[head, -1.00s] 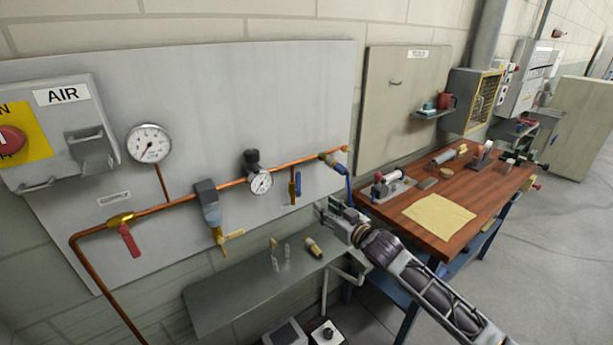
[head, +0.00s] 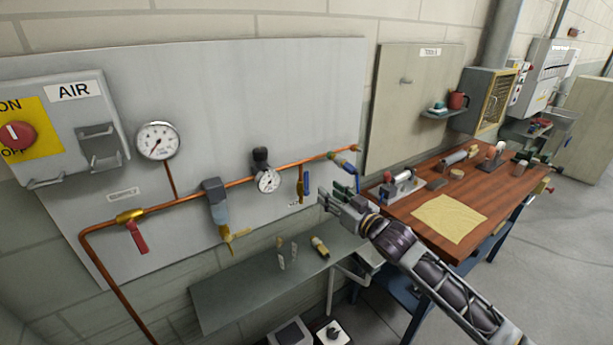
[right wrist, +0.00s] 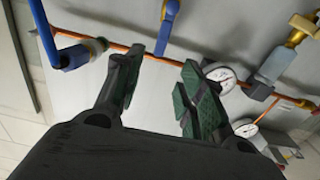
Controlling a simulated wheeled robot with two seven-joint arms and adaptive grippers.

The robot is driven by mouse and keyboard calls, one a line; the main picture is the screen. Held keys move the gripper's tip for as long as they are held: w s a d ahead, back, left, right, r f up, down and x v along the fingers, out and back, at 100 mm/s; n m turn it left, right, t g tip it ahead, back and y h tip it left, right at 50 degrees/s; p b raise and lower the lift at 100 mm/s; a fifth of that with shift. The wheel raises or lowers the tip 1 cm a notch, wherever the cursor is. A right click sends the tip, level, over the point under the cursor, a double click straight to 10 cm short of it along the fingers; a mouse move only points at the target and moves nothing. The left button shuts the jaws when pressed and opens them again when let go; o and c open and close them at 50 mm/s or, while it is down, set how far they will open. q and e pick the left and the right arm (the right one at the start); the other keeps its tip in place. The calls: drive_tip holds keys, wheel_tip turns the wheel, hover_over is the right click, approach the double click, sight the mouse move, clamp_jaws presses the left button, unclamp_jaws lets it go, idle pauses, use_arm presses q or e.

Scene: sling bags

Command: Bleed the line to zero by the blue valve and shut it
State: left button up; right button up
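The blue valve lever (head: 307,182) hangs down beside a short brass outlet (head: 300,187) below the copper pipe. In the right wrist view the blue lever (right wrist: 168,26) shows beyond the fingertips, apart from them. My right gripper (head: 331,196) is open and empty, just right of and below the lever. In the right wrist view its green-padded fingers (right wrist: 165,66) stand apart. A large gauge (head: 157,141) and a smaller gauge (head: 268,180) are on the line. Their needle readings are too small to tell surely. My left gripper is not in view.
A red-handled valve (head: 136,237) and a filter with a yellow tap (head: 237,236) are further left. A blue hose (right wrist: 48,35) leaves the pipe's end near my gripper. A grey shelf (head: 230,300) lies below; a wooden bench (head: 490,195) stands right.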

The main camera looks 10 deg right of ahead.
sight(307, 176)
drive_tip(key=shift+p+x, duration=0.95)
drive_tip(key=shift+x, duration=5.55)
drive_tip(key=shift+c, duration=0.5)
clamp_jaws()
